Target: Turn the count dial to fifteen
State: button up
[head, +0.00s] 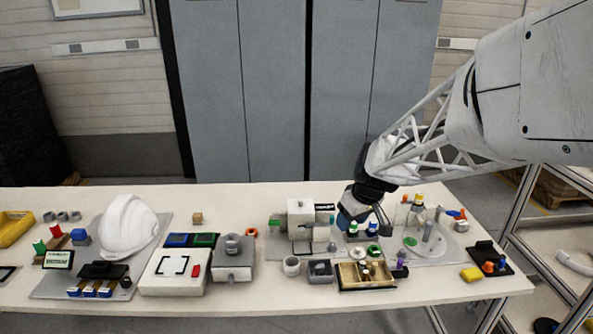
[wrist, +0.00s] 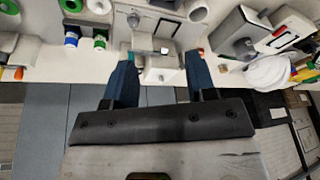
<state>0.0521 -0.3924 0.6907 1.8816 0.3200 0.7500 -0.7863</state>
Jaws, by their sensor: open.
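No dial with readable numbers shows, so I cannot tell for sure which part is the count dial. A grey box with a round knob on top (head: 233,250) stands near the middle of the table; it also shows in the wrist view (wrist: 240,38), right of the fingers. A white block-shaped machine (head: 301,215) stands left of my gripper (head: 364,218). In the wrist view, the machine (wrist: 165,70) lies between and beyond the fingertips of my gripper (wrist: 160,66). My gripper is open and empty, above the table; contact cannot be seen.
A white helmet shell (head: 129,228) and a white box with a red button (head: 173,271) stand to the left. A wooden tray (head: 350,283) and green-topped rolls (head: 373,254) are close to my gripper. A round grey base with posts (head: 432,243) stands right.

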aim_at(333, 243)
jog(key=w+d+f+n, duration=0.1)
jog(key=w+f+n, duration=0.2)
jog(key=w+f, duration=1)
jog(key=shift+w+f+y, duration=0.2)
jog(key=shift+f+y, duration=0.2)
jog(key=shift+f, duration=0.5)
jog(key=shift+d+f, duration=0.1)
jog(key=shift+x, duration=3.85)
jog(key=shift+w, duration=0.1)
jog(key=c, duration=0.9)
